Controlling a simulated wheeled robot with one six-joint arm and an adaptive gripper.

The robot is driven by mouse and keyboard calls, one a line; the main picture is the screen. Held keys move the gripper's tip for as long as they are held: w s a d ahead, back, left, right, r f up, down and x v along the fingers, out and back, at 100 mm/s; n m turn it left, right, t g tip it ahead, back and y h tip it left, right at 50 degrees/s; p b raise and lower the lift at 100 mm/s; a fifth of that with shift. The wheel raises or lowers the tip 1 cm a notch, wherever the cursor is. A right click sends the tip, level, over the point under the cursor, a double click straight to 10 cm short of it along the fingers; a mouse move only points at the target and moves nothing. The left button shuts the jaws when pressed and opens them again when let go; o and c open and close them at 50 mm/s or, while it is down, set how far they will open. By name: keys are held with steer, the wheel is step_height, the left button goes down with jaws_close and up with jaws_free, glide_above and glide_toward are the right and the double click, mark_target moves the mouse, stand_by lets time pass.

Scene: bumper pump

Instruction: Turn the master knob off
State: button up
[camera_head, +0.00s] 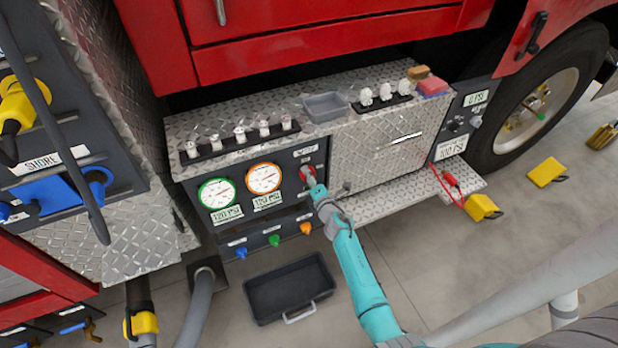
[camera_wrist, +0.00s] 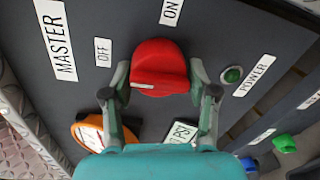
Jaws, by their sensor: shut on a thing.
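The red master knob (camera_wrist: 158,66) sits on the dark panel (camera_wrist: 118,20) in the wrist view. My gripper (camera_wrist: 160,82) has its grey fingers on the left and right sides of the knob, shut on it. A pale mark on the knob lies toward its lower left. The MASTER label (camera_wrist: 56,40), OFF label (camera_wrist: 103,52) and ON label (camera_wrist: 171,11) are around it. In the head view, the knob (camera_head: 306,174) shows at the panel's right side, partly hidden by my gripper.
A green power light (camera_wrist: 233,74) is right of the knob. Green-rimmed (camera_head: 217,193) and orange-rimmed (camera_head: 263,179) gauges lie left of it in the head view. Blue, green and orange knobs (camera_head: 274,240) sit below. A black tray (camera_head: 290,288) lies on the floor.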

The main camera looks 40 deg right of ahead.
steer(key=shift+w+r, duration=0.2)
steer(key=shift+r, duration=0.25)
steer(key=o, duration=1.1)
steer(key=shift+s+f, duration=0.1)
steer(key=shift+f, duration=0.1)
steer(key=shift+s+a+f, duration=0.1)
steer(key=shift+s+a, duration=0.05)
steer(key=shift+s, duration=0.35)
steer(key=v, duration=1.1)
